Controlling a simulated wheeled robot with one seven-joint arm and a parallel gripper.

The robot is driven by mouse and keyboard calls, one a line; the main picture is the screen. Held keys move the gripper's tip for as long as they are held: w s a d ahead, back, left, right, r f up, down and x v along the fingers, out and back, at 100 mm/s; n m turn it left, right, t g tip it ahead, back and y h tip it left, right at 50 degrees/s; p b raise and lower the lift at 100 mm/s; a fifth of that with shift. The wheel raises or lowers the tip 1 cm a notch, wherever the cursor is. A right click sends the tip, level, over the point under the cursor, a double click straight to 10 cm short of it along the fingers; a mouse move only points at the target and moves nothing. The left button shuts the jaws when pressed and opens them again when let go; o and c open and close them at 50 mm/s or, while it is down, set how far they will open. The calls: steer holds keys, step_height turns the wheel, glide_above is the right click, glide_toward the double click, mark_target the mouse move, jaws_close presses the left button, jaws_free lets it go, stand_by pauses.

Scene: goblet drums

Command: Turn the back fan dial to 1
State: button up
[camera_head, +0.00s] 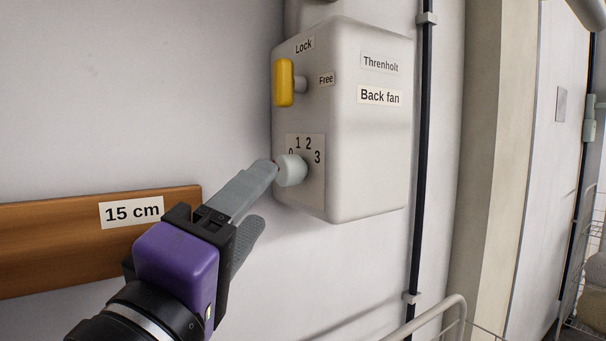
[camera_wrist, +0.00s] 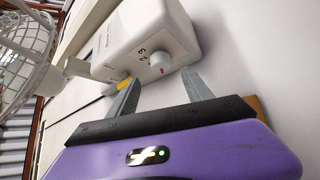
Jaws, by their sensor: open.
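The white control box (camera_head: 368,140) labelled "Back fan" is on the wall. Its round white dial (camera_head: 291,170) sits low on the left face, under a scale of 0, 1, 2 and 3. A yellow lever (camera_head: 284,83) sits above, near the labels "Lock" and "Free". My gripper (camera_head: 262,195) is open, its fingertips close to the dial. In the head view one fingertip overlaps the dial's left edge; I cannot tell whether they touch. In the wrist view the fingers (camera_wrist: 160,91) are empty.
A brown wooden board (camera_head: 60,243) marked "15 cm" is on the wall at left. A dark vertical conduit (camera_head: 422,150) runs right of the box. A pale rail (camera_head: 430,318) stands at the bottom. A caged fan (camera_wrist: 25,60) shows in the wrist view.

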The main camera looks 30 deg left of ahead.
mark_target(283, 176)
steer(key=p+x, duration=0.2)
steer(key=x, duration=0.6)
steer(key=shift+d+f+p, duration=0.1)
steer(key=shift+f+p, duration=0.05)
steer(key=shift+p, duration=0.15)
steer(key=shift+c, duration=0.5)
jaws_close()
steer(key=shift+f, duration=0.1)
